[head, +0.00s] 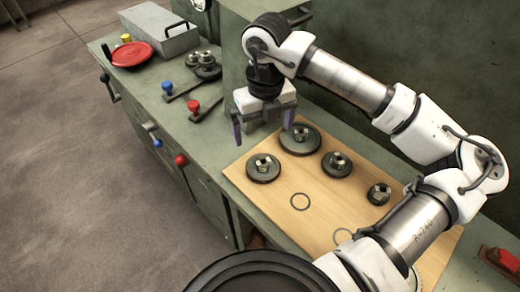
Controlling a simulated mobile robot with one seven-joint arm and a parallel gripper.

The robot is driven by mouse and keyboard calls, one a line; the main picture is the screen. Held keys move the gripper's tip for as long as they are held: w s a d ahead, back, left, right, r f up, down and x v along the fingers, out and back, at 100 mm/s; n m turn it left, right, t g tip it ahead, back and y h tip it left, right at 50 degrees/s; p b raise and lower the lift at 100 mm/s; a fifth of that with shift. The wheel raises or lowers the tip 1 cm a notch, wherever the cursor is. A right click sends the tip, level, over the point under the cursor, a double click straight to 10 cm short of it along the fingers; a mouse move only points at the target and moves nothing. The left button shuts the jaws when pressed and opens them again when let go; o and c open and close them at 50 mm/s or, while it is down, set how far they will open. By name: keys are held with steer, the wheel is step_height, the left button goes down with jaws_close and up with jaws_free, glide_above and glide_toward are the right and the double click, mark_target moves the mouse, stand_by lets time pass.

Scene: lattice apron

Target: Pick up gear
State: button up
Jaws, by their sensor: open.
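Several dark round gears with metal hubs stand on a light wooden board (270,217) on the green bench. The largest gear (300,139) is at the board's back. A mid-sized gear (263,168) is at its left, another gear (337,165) is to the right, and a small gear (379,194) is farther right. My gripper (262,133) points down, open and empty, above the board's back left edge, near the largest and left gears but apart from them. My arm hides part of the board's right side.
Levers with a blue knob (167,87) and a red knob (193,106) stand left of the board, near more stacked gears (205,67). A grey metal box (160,32) and a red disc (131,53) are at the far left.

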steer(key=p, duration=0.2)
glide_above(263, 162)
steer(key=s, duration=0.1)
steer(key=f, duration=0.8)
steer(key=shift+s+d+f, duration=0.1)
steer(key=shift+d+f, duration=0.05)
steer(key=shift+d, duration=0.1)
steer(key=f+p, duration=0.2)
steer(key=f, duration=0.2)
steer(key=shift+a+f, duration=0.15)
steer(key=shift+a, duration=0.05)
steer(key=shift+f, duration=0.65)
steer(key=shift+w+r, duration=0.1)
steer(key=shift+w, duration=0.1)
steer(key=c, duration=1.5)
steer(key=shift+o, duration=0.2)
step_height(263, 162, up, 10)
steer(key=b, duration=0.2)
steer(key=shift+b, duration=0.3)
